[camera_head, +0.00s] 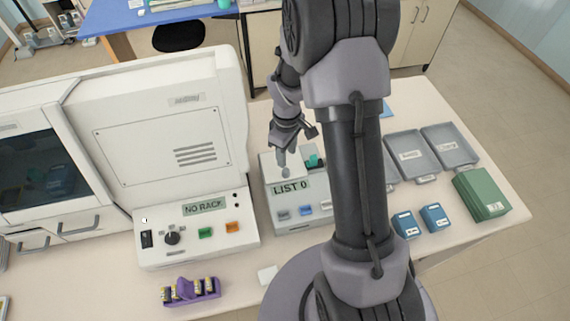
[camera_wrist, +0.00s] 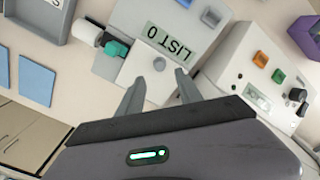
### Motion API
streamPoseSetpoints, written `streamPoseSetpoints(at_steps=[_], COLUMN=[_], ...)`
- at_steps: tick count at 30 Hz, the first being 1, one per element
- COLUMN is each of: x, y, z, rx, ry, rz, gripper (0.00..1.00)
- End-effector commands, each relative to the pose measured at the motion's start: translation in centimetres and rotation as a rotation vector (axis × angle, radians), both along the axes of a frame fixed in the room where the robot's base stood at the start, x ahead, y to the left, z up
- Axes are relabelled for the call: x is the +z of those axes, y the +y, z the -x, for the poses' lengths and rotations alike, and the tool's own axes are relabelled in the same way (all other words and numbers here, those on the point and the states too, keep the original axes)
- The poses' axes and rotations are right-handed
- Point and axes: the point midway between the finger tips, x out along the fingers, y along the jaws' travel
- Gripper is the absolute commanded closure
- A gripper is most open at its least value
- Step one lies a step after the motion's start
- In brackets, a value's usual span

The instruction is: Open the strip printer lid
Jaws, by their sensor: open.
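The strip printer (camera_head: 284,214) stands on the bench at the picture's centre, with a "LIST 0" display and a row of buttons on its front. Its pale lid (camera_wrist: 142,75) with a round grey knob (camera_wrist: 159,64) shows in the wrist view and looks closed. A teal part (camera_wrist: 116,48) and a white roll (camera_wrist: 87,33) sit beside the lid. My gripper (camera_wrist: 158,82) is open, its two fingers pointing at the lid on either side of the knob. I cannot tell whether they touch it. In the head view my gripper (camera_head: 283,160) is just above the lid.
A large white stainer (camera_head: 205,225) reading "NO RACK" stands close to the printer's left. A purple rack (camera_head: 190,291) with vials lies in front. Grey trays (camera_head: 411,155), blue boxes (camera_head: 405,224) and a green box (camera_head: 481,194) are at right. My arm covers the bench just right of the printer.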

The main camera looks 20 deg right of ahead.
Motion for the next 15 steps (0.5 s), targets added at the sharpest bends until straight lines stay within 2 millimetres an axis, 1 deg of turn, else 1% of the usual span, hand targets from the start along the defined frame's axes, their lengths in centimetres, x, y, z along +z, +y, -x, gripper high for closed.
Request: streamPoseSetpoints(at_steps=[1, 6, 10, 12, 15], x=[-1.5, -5.4, -7.2, -7.8, -8.1], y=[0.0, 0.0, 0.0, 0.0, 0.0], z=[0.1, 0.1, 0.0, 0.0, 0.0], rx=[0.001, 0.000, 0.000, -0.001, -0.002], ry=[0.004, 0.004, 0.001, 0.000, 0.000], rz=[-0.001, -0.001, 0.000, 0.000, 0.000], gripper=[0.58, 0.58, 0.58, 0.58, 0.58])
